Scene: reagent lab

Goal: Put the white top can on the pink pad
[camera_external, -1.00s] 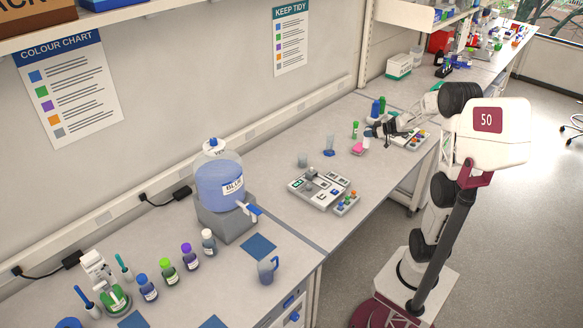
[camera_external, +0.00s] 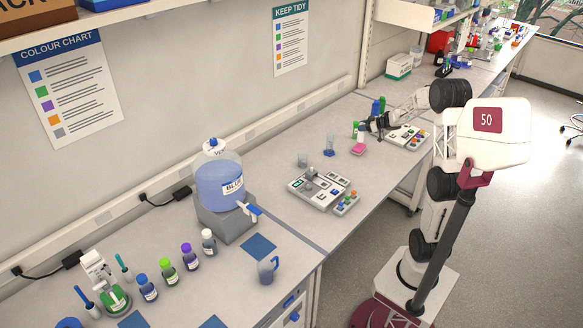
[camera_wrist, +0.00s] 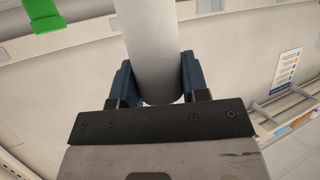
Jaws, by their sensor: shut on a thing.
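The pink pad (camera_external: 358,149) lies on the bench just in front of my gripper in the external view. My gripper (camera_wrist: 155,85) is shut on the white can (camera_wrist: 150,45), its dark fingers on either side of the pale cylinder in the wrist view. In the external view my gripper (camera_external: 370,126) is above and behind the pad, and the can is too small there to make out well. The can's top is out of the wrist view.
A green-topped item (camera_external: 355,126) and a blue one (camera_external: 378,106) stand close to my gripper. A blue-based piece of glassware (camera_external: 329,152) is left of the pad. Bare bench lies in front of the pad.

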